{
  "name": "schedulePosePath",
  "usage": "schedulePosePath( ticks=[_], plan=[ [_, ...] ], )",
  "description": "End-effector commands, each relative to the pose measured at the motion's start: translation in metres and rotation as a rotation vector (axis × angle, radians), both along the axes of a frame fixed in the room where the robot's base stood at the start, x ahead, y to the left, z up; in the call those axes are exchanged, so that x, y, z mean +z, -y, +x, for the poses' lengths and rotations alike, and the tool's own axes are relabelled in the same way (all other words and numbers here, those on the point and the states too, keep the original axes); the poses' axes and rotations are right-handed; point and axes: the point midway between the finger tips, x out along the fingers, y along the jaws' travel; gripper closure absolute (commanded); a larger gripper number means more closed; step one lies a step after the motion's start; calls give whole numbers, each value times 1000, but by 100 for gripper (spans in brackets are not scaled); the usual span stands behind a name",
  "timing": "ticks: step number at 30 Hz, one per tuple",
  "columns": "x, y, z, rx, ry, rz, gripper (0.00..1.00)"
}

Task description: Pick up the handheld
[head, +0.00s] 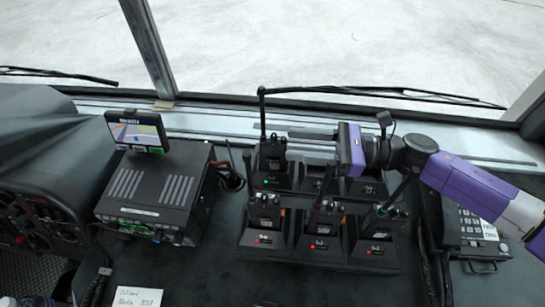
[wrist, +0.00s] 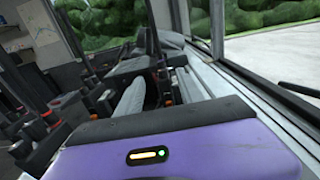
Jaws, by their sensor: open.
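Several black handhelds with stub antennas stand upright in a charger bank on the dash. One handheld (head: 272,150) stands in the back row at the left; three more stand in the front row, at the left (head: 264,212), middle (head: 322,218) and right (head: 385,222). My gripper (head: 292,142) is purple, level and points left, its grey fingers open with tips close to the back-row handheld. I cannot tell whether they touch it. In the wrist view a dark upright handheld (wrist: 153,62) shows beyond the fingers, partly hidden.
The charger bank (head: 320,264) has back-row slots under my gripper. A radio unit (head: 155,190) with a small navigation screen (head: 137,131) stands at left. A desk phone (head: 475,230) is at right, below my arm. The windscreen lies behind; the front dash holds a paper note (head: 137,297).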

Motion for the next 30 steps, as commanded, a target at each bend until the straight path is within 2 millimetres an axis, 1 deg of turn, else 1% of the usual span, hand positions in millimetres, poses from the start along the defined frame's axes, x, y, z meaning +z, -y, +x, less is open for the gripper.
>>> schedulePosePath(
  ticks=[9,12,20,21,23,27,28,30],
  plan=[
    [-6,-40,11,2,-4,1,55],
    [-7,-48,13,0,-4,0,55],
    [-8,-51,14,-2,-4,0,55],
    [-8,-51,14,-2,-4,0,57],
    [-8,-51,14,-2,-4,0,69],
    [-8,-51,14,-2,-4,0,97],
    [-8,-51,14,-2,-4,0,100],
    [-8,-51,14,-2,-4,0,100]
  ],
)
